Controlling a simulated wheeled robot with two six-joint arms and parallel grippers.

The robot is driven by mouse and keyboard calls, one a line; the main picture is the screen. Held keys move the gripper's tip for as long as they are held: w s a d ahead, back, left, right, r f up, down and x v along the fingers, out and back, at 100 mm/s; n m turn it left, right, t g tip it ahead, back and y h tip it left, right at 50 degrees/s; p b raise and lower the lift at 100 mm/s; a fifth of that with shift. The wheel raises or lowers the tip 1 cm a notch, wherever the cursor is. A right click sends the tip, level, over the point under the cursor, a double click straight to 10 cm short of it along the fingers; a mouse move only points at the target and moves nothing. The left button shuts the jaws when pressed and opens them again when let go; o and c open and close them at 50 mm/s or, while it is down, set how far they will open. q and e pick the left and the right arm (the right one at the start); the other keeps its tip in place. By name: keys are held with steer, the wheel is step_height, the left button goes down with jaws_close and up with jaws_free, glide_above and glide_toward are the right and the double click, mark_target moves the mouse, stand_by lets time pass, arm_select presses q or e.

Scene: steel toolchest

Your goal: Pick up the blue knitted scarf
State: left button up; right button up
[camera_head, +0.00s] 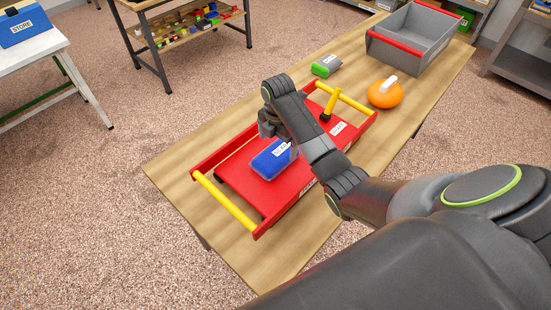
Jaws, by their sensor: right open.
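A blue folded bundle (270,163) with a white label, which looks like the blue scarf, lies on the red tray (232,178) on the wooden table. The label is too small to read surely. My right arm reaches in from the right over the tray. My right gripper (268,130) hangs just beyond the bundle's far edge, pointing down, and is open. My own wrist and arm hide part of the tray and perhaps the bundle's right edge. I cannot tell whether the fingers touch the bundle. My left gripper is out of view.
The tray has yellow handles (225,202) at both ends and a yellow-and-black upright object (328,105) on it. A green-and-grey item (326,66), an orange round object (385,94) and a grey bin (412,38) with red edges stand farther back. The table's near left corner is clear.

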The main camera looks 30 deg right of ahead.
mark_target(277, 153)
steer(key=shift+a+f+p, duration=0.1)
steer(key=shift+f+p, duration=0.55)
steer(key=shift+f, duration=2.45)
steer(key=c, duration=0.9)
steer(key=shift+c, duration=0.2)
steer(key=shift+r, duration=0.15)
